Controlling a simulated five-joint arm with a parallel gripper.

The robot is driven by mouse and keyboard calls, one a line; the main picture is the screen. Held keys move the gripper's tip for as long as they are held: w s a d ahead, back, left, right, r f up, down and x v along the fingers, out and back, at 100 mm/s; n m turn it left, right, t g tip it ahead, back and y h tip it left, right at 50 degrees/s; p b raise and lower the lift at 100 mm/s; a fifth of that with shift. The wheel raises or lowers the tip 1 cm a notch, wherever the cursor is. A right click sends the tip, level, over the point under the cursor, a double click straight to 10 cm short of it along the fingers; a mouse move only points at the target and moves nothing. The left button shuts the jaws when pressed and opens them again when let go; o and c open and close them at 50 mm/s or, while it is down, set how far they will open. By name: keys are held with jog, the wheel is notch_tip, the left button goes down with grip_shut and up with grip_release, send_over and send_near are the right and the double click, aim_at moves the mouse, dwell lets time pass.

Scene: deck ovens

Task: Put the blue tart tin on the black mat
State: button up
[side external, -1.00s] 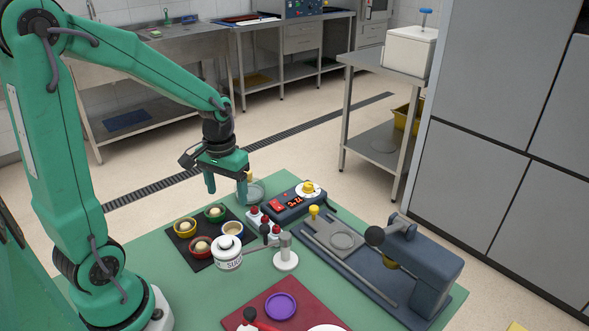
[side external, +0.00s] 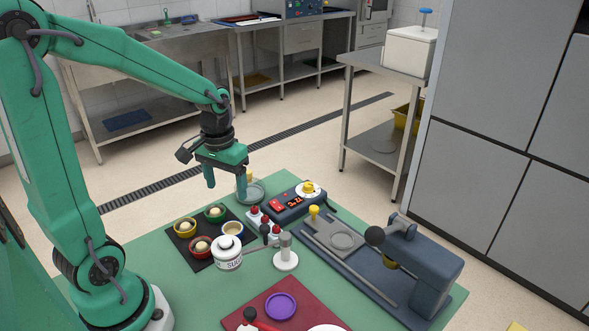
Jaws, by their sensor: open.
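The blue tart tin (side external: 232,229), pale inside, sits upright at the right part of the black mat (side external: 196,266). Yellow (side external: 184,227), green (side external: 215,212) and red (side external: 201,247) tins with tan contents sit on the same mat. The white jar stands just in front of the blue tin and close to it. My gripper (side external: 226,187) is open and empty, fingers pointing down. It is raised above the far edge of the green table, behind the tins and apart from them.
The white jar (side external: 227,255), a small stand with red knobs (side external: 263,223), a dark box with a red display (side external: 294,203) and a grey press (side external: 420,265) crowd the table's middle and right. A purple dish (side external: 281,306) lies on a dark red mat (side external: 256,301). The front left green surface is clear.

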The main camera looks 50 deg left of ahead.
jog(key=s+d+r+m+t, duration=0.4)
jog(key=s+d+r, duration=0.3)
jog(key=r, duration=0.3)
jog(key=shift+s+d+r+t, duration=0.25)
jog(key=shift+s+d+t, duration=0.1)
jog(key=shift+d+t, duration=0.45)
